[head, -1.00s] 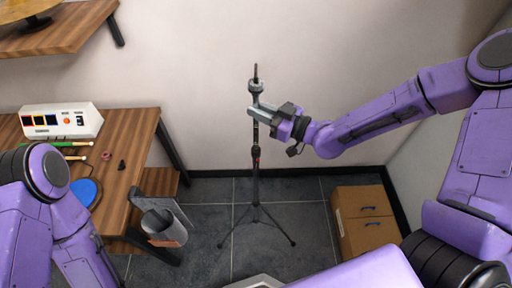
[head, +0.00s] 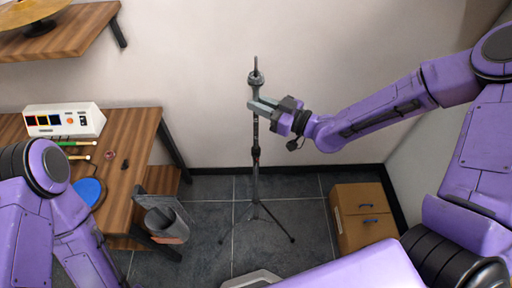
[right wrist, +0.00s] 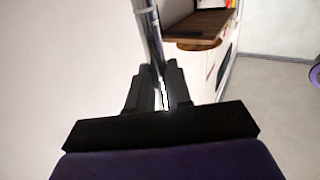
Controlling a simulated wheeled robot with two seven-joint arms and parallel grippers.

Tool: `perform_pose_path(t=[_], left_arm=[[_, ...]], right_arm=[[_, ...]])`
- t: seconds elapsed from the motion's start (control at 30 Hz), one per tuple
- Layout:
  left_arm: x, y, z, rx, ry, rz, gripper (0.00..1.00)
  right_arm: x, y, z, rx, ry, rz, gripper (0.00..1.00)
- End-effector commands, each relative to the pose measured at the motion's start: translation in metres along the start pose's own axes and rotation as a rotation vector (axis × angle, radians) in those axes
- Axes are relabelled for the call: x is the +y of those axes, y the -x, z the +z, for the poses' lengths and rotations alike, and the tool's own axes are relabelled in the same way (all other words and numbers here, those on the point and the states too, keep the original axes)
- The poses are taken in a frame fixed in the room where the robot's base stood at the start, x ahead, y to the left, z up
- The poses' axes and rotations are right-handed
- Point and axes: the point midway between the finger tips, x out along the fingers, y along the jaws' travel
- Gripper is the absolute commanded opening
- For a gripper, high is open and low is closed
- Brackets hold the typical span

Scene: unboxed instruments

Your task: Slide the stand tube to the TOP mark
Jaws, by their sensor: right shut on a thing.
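The stand (head: 255,183) is a thin dark tripod stand upright on the floor in the middle of the head view. Its upper tube (head: 255,132) rises to a round fitting with a thin rod on top. My right gripper (head: 262,106) comes in from the right and is shut on the tube just below that fitting. In the right wrist view the shiny tube (right wrist: 148,30) runs down between the two dark fingers (right wrist: 157,90). A collar (head: 255,154) sits lower on the stand. No TOP mark is legible. My left arm shows at lower left; its gripper is out of view.
A wooden table (head: 140,128) with a white device (head: 64,120) stands at left, beside a grey bin (head: 166,220). A wall is behind the stand. A wooden shelf (head: 70,38) hangs at upper left.

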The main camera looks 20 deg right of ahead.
Motion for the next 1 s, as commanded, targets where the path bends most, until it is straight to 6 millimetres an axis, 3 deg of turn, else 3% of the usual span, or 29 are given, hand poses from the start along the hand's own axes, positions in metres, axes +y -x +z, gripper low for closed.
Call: perform_pose_path(t=[0.03, 1.0], left_arm=[[0.000, 0.003, -0.001, 0.000, 0.000, 0.000, 0.43], [-0.002, 0.025, -0.010, 0.000, 0.000, 0.000, 0.43]], right_arm=[[0.002, -0.001, -0.008, 0.011, 0.001, 0.004, 0.00], [0.002, -0.001, -0.036, 0.009, 0.001, 0.004, 0.00]])
